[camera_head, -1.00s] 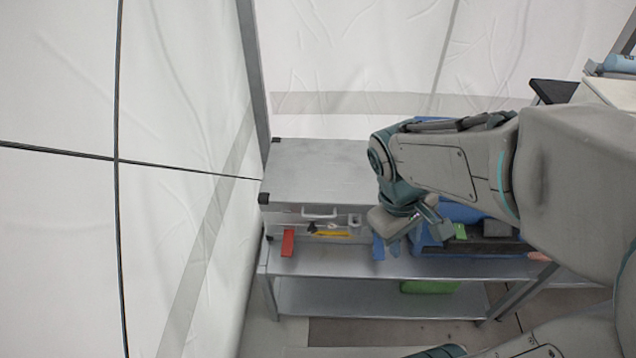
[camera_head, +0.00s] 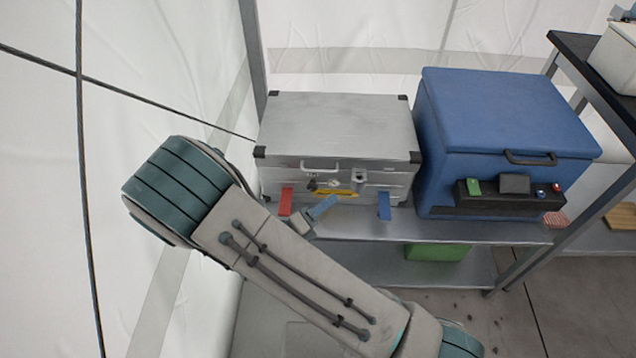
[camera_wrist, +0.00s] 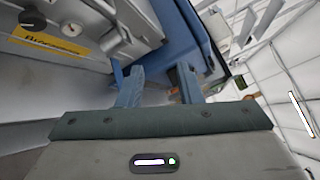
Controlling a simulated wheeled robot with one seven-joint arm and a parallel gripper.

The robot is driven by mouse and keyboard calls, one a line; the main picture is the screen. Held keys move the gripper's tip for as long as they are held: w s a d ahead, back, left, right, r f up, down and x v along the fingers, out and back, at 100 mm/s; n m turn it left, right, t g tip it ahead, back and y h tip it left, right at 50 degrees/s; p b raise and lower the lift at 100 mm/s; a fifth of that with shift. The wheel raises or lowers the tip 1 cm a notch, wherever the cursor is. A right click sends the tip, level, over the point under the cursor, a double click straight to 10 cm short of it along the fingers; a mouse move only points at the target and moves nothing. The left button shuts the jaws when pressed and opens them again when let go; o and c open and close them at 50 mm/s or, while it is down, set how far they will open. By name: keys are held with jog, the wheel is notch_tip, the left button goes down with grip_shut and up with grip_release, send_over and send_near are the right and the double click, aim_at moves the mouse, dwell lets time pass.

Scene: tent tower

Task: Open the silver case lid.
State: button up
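The silver case (camera_head: 337,120) stands on the metal shelf at the left, its lid lying flat and closed. Its front has a pale handle (camera_head: 320,165), a yellow label (camera_head: 336,193), a red tab (camera_head: 286,202) at the left and a blue tab (camera_head: 384,205) at the right. My gripper (camera_head: 324,207) is low in front of the case, partly hidden by my arm. In the wrist view, its two blue-grey fingers (camera_wrist: 160,80) are apart with nothing held between them. The case front with its yellow label (camera_wrist: 50,38) shows at the upper left there.
A large blue box (camera_head: 500,110) with a black handle stands right beside the case. A green container (camera_head: 437,252) sits on the lower shelf. The shelf's front strip (camera_head: 470,230) is mostly bare. White tent walls (camera_head: 180,60) close in at left and behind.

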jog(key=a+f+n+t+y+b, duration=0.1)
jog(key=a+f+n+t+y, duration=0.5)
jog(key=n, duration=0.3)
jog(key=shift+h, duration=0.5)
jog(key=x, duration=0.4)
jog(key=b+x, duration=0.1)
jog(key=x, duration=0.3)
jog(key=a+x, duration=0.1)
jog(key=x, duration=0.4)
jog(key=shift+w+r, duration=0.1)
jog(key=shift+w, duration=0.15)
grip_shut()
